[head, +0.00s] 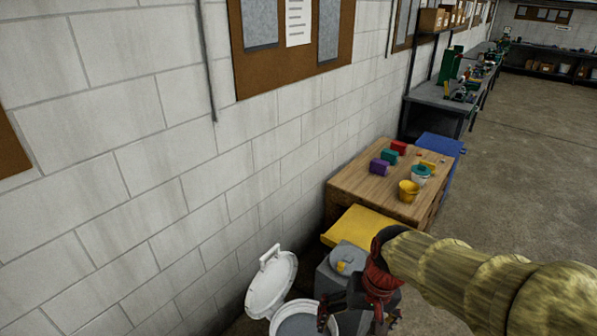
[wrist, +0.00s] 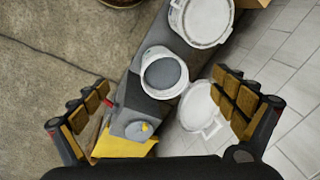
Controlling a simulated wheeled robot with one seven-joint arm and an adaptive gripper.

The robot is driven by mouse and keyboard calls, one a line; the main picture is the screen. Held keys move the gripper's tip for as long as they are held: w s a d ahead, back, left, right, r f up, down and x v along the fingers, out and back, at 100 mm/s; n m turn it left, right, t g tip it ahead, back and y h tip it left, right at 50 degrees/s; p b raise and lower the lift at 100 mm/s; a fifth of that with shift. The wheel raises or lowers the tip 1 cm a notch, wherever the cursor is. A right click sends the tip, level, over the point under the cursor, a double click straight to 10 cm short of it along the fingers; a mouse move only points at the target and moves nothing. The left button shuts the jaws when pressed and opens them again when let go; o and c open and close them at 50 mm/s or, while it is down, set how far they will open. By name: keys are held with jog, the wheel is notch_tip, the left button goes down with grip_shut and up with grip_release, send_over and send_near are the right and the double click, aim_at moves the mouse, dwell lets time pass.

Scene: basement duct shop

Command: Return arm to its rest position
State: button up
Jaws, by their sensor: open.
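My arm reaches in from the right edge of the head view, and my gripper (head: 358,316) is at the lower middle, low above the floor-level containers. In the wrist view my gripper (wrist: 160,80) has its two fingers spread wide, with nothing held between them. Below the gap is an open white bucket (wrist: 165,95) with a grey inside; the white bucket (head: 336,322) is partly cut off in the head view. A white lid with a handle (head: 272,285) leans by the wall and also shows in the wrist view (wrist: 203,105). The gripper partly hides a grey box (head: 325,281).
A grey round lid with a yellow knob (head: 347,259) sits on the grey box, beside a yellow panel (head: 358,227). A wooden table (head: 345,184) carries coloured blocks, a yellow bucket (head: 408,191) and a teal-lidded bowl (head: 420,176). The block wall (head: 150,190) bounds the left; open floor (head: 530,160) lies right.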

jog(key=s+d+r+t+h+b, duration=0.1)
jog(key=s+d+t+b, duration=0.4)
jog(key=s+d+b, duration=0.2)
jog(key=shift+s+r+n+h+b, duration=0.3)
jog(key=shift+s+r+n+b, duration=0.1)
jog(key=shift+s+b, duration=0.75)
jog(key=shift+w, duration=0.1)
